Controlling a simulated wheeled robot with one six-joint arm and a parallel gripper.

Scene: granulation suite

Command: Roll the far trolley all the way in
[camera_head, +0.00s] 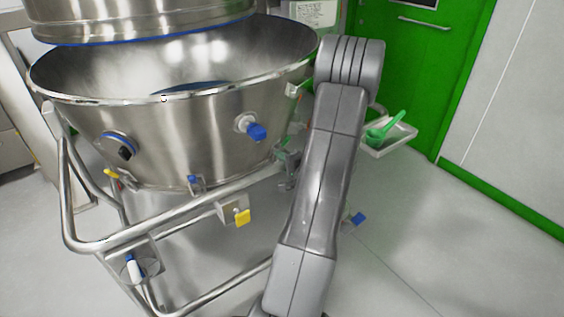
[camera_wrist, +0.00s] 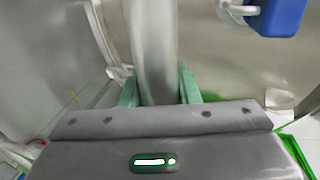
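The trolley is a large steel bowl (camera_head: 185,135) on a tubular frame, with a push rail (camera_head: 170,220) along its near side. It stands at the left of the head view, under a steel vessel. My gripper is mostly hidden behind my arm in the head view, near the rail's right end. In the wrist view my gripper (camera_wrist: 160,88) has its two green fingers on either side of a steel tube (camera_wrist: 153,45), which fills the gap between them. The tube appears to be the trolley's rail. A blue-capped fitting (camera_head: 256,131) on the bowl also shows in the wrist view (camera_wrist: 282,15).
The steel vessel (camera_head: 140,18) hangs above the bowl. A white tray with a green scoop (camera_head: 388,129) lies right of my arm. A green door (camera_head: 415,70) and a pale wall (camera_head: 520,110) stand behind. The floor (camera_head: 430,235) at the right is clear.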

